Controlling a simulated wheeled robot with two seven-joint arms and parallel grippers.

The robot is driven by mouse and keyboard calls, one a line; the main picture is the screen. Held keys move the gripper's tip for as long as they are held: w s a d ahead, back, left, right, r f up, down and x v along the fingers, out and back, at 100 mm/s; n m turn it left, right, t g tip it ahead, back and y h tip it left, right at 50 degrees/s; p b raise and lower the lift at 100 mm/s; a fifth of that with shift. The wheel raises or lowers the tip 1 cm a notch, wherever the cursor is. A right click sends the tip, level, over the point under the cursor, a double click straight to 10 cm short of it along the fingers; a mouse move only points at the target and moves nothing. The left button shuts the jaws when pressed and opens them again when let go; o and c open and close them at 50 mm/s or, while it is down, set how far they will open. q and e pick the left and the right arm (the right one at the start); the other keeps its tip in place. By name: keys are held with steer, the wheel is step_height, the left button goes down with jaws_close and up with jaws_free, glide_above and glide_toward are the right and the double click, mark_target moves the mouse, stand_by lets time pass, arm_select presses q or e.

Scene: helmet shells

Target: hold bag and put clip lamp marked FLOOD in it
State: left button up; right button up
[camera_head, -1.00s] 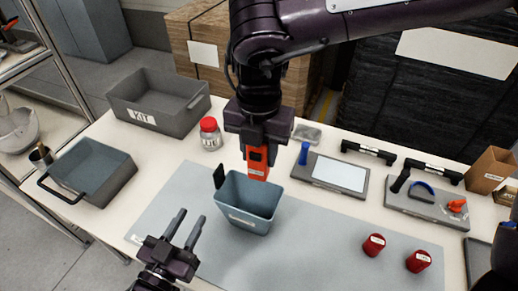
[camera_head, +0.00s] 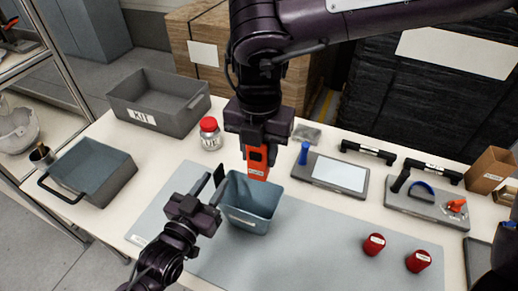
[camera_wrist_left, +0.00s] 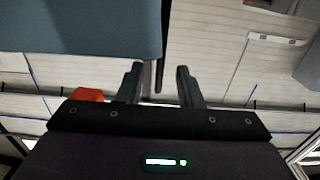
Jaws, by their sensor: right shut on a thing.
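The bag (camera_head: 250,215) is a blue-grey open-topped container with a pale label, standing on the grey mat. A dark upright tab (camera_head: 219,172) rises at its left rim. My left gripper (camera_head: 212,187) is open at that tab. In the left wrist view the left fingers (camera_wrist_left: 159,88) are apart, with a thin dark strip between them and the bag (camera_wrist_left: 80,25) close by. My right gripper (camera_head: 257,148) is shut on the orange clip lamp (camera_head: 257,163), upright over the bag's back rim. The lamp has a small label, too small to read.
A grey KIT bin (camera_head: 185,118), a red-lidded jar (camera_head: 210,135) and a blue-grey handled tray (camera_head: 108,190) stand to the left. A flat panel (camera_head: 340,173) and a tool board (camera_head: 425,203) lie right. Two red cylinders (camera_head: 374,244) (camera_head: 418,261) stand on the mat (camera_head: 320,250).

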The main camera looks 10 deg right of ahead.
arm_select(q)
steer(key=shift+x, duration=1.75)
steer(key=shift+c, duration=0.2)
jaws_close()
